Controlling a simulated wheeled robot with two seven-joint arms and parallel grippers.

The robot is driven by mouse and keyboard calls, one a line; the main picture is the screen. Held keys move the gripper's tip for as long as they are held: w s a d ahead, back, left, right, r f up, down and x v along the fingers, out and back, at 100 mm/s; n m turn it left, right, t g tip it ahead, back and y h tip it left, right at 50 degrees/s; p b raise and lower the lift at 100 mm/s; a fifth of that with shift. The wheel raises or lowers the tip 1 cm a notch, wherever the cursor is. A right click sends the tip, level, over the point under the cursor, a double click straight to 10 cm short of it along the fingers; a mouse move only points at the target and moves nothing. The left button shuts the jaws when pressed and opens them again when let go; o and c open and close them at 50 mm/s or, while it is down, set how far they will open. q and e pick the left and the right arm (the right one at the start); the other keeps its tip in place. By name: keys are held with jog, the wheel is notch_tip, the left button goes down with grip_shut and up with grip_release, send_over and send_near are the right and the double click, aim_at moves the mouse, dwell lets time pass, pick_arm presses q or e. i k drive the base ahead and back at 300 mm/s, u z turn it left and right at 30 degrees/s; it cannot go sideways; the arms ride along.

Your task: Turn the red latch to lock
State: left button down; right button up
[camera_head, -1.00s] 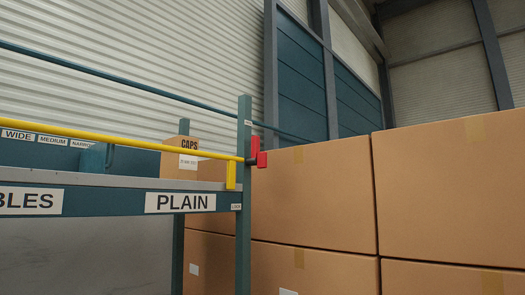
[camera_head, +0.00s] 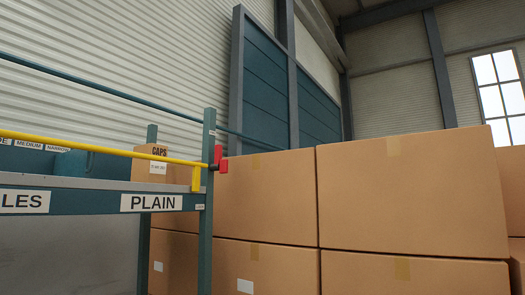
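The red latch (camera_head: 220,159) is on the right post (camera_head: 207,200) of a teal shelf rack, left of the picture's middle. It has an upright red part and a small red block at its lower right, at the end of a yellow bar (camera_head: 100,146). The bar runs along the shelf front, and a short yellow piece (camera_head: 196,179) hangs from it beside the post. I cannot tell from here whether the latch is locked. Neither of my grippers is in view.
Large stacked cardboard boxes (camera_head: 415,195) fill the right side, close to the post. On the shelf stand a CAPS box (camera_head: 149,165) and a teal bin (camera_head: 85,165). The shelf edge carries a PLAIN label (camera_head: 151,202). A window (camera_head: 500,95) is at the far right.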

aim_at(220, 165)
jog(key=z, duration=0.4)
jog(key=k, duration=0.9)
jog(key=u, duration=0.15)
jog(key=i, duration=0.5)
jog(key=u, duration=0.9)
jog(key=i, duration=0.85)
jog(key=z, duration=0.75)
jog(key=i, duration=0.75)
jog(key=z, duration=0.8)
